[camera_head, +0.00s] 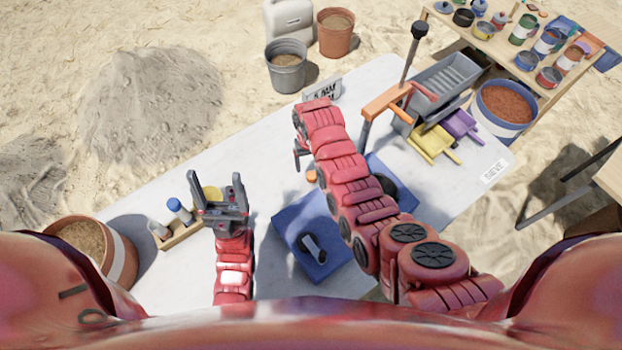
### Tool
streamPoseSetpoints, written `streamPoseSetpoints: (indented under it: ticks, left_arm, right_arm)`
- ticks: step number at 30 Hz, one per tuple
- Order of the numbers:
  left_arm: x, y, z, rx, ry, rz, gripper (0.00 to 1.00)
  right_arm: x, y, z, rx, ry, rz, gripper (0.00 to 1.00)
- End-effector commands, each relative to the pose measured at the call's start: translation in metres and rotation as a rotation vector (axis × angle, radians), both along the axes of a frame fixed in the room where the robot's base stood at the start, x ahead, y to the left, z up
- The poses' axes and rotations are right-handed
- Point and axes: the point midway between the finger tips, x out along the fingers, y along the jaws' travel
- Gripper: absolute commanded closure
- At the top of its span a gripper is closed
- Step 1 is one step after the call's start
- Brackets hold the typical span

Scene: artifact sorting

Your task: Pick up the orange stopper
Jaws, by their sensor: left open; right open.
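A small orange piece (311,176), which looks like the orange stopper, shows at the left edge of my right arm, near the blue mats. The arm hides part of it, so its full shape is unclear. My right gripper (299,157) points down just above and left of it in the picture, partly hidden by its own wrist. It is open, and I see nothing held in it. My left gripper (215,178) is open, fingers pointing up in the picture, over the left part of the white table (265,165). A yellow round thing (212,193) shows between its fingers.
A wooden rack (180,235) with bottles stands beside my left gripper. A blue mat (290,225) holds a dark tool (313,247). An orange-armed stand (388,102), grey sifter (445,85), yellow tray (432,141) and blue-rimmed bucket (503,107) crowd the right.

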Motion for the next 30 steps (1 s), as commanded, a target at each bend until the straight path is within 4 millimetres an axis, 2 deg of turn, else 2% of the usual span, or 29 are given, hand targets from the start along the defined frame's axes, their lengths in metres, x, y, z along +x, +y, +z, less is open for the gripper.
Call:
streamPoseSetpoints:
  ticks: [1,11,17,25,30]
  left_arm:
    - [0.0,0.0,-0.008,0.0,0.0,0.0,0.24]
    - [0.0,0.0,-0.018,0.0,0.0,0.0,0.24]
    - [0.0,0.0,-0.038,0.0,0.0,0.0,0.24]
    - [0.0,0.0,-0.037,0.0,0.0,0.0,0.24]
    - [0.0,0.0,-0.037,0.0,0.0,0.0,0.24]
  right_arm:
    - [0.001,0.0,-0.011,0.0,-0.001,0.0,0.21]
    - [-0.001,-0.002,-0.036,0.0,0.002,-0.001,0.21]
    - [-0.002,-0.004,-0.071,-0.001,0.004,-0.001,0.21]
    - [-0.001,-0.004,-0.072,0.001,-0.001,-0.001,0.21]
    - [-0.001,-0.004,-0.072,0.001,-0.001,-0.001,0.52]
